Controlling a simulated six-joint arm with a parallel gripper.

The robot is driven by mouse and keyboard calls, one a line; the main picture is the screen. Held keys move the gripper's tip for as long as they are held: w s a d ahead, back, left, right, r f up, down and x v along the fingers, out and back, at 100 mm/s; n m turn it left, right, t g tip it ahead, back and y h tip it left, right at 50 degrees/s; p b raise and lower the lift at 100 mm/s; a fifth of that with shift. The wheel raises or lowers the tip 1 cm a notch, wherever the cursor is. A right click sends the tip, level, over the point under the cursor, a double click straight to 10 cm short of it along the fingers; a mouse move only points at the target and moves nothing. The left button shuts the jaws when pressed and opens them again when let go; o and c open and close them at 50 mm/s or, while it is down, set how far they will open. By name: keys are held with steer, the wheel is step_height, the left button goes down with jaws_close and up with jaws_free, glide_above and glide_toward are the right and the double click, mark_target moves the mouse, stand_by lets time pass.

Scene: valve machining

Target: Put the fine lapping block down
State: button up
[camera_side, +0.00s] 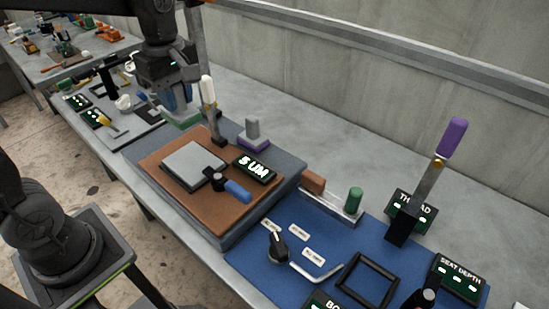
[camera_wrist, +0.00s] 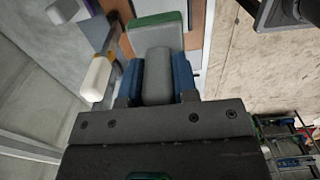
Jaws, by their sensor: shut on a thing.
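My gripper (camera_side: 178,98) points down near the far left corner of the brown mat. Its blue fingers are shut on the grey handle of a lapping block with a green base (camera_side: 184,121). I take this to be the fine lapping block. In the wrist view, the grey handle (camera_wrist: 157,72) sits between the blue fingers, with the green base beyond it. I cannot tell whether the base touches the surface below. A second lapping block, with a purple base and grey handle (camera_side: 253,135), stands upright on the bench behind the mat.
A grey plate (camera_side: 193,164), a "5 UM" display (camera_side: 254,167) and a blue-handled tool (camera_side: 236,191) are on the brown mat (camera_side: 160,187). A white-handled lever (camera_side: 208,93) stands close right of my gripper. The bench along the wall is clear.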

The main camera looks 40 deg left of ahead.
step_height(320, 180, up, 7)
steer(key=shift+r, duration=0.1)
steer(key=w+d, duration=1.4)
steer(key=w, duration=0.2)
steer(key=shift+f, duration=11.05)
steer(key=shift+f, duration=0.15)
steer(key=o, duration=0.9)
